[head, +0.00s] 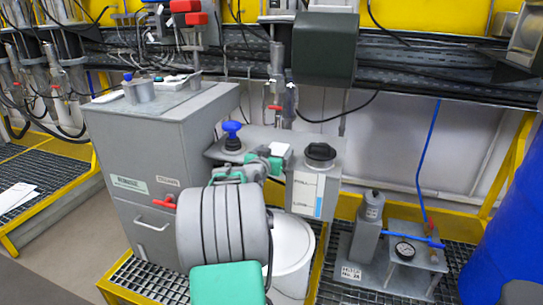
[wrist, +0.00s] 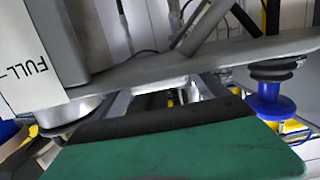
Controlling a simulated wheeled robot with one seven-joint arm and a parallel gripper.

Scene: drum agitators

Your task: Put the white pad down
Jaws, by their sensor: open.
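My gripper (wrist: 166,90) is open in the wrist view, with two grey fingers apart in front of its green body and no pad visible between them. In the head view, my green-and-grey wrist (head: 258,166) is between a blue knob (head: 232,130) and a grey level box (head: 305,190); the fingertips cannot be made out. A small white patch (head: 280,149) shows right beside the wrist, and I cannot tell whether it is the white pad or part of my arm. Flat white pieces (head: 107,97) also lie on the grey cabinet top.
The grey cabinet (head: 150,190) stands left of my arm. A white drum (head: 292,262) is below the level box. White sheets (head: 15,197) lie on the left grating.

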